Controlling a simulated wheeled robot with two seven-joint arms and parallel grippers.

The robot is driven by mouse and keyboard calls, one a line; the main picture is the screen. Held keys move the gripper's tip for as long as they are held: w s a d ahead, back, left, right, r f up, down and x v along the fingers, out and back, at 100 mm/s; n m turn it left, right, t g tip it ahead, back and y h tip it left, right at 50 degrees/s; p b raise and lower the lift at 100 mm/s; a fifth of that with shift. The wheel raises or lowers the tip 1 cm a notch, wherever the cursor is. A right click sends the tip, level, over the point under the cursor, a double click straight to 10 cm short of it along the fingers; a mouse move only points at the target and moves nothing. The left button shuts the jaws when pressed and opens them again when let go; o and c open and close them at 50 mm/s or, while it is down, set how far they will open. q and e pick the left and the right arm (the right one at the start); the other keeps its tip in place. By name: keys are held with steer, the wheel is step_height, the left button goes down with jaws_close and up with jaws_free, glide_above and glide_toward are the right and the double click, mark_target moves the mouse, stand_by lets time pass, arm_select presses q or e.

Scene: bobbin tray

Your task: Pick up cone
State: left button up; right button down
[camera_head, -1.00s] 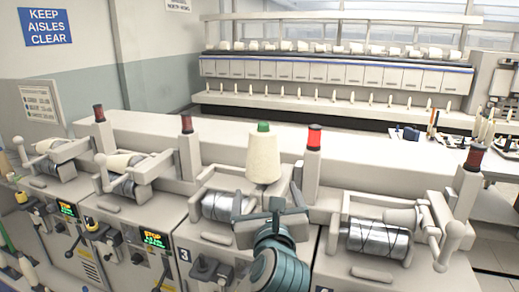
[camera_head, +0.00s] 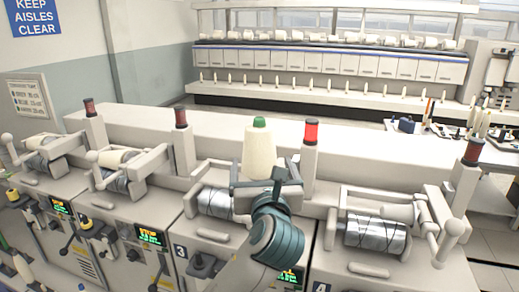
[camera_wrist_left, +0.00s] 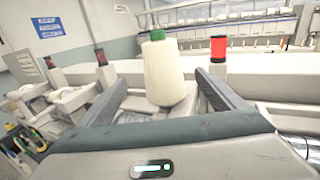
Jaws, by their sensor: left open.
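The cone (camera_head: 259,157) is cream-coloured yarn with a green tip, upright above the winding unit marked 3. It also shows in the left wrist view (camera_wrist_left: 165,77), ahead of my gripper and between the lines of its two fingers. My left gripper (camera_head: 258,176) is open and close in front of the cone, level with its lower part; in the left wrist view its dark fingers (camera_wrist_left: 163,90) stand wide apart on either side. I cannot tell whether a finger touches the cone. The gripper hides the cone's base in the head view. My right gripper is not in view.
A red signal lamp (camera_head: 310,133) on a post stands just right of the cone. Metal drums, such as the one on the right (camera_head: 375,233), and cradle arms flank the unit. A long pale ledge (camera_head: 380,155) runs behind.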

mark_target(260, 148)
arm_select(q)
steer(key=w, duration=0.2)
steer(key=w+p, duration=0.1)
steer(key=w, duration=0.4)
steer(key=shift+a+p, duration=0.3)
steer(key=shift+p, duration=0.1)
steer(key=shift+w, duration=0.55)
steer(key=shift+w+r+p, duration=0.2)
steer(key=shift+w+p, duration=0.25)
steer(key=w+p, duration=0.1)
steer(key=w, duration=0.2)
steer(key=shift+r, duration=0.1)
steer(key=shift+w+p, duration=0.35)
steer(key=shift+w, duration=0.3)
steer(key=shift+c, duration=0.3)
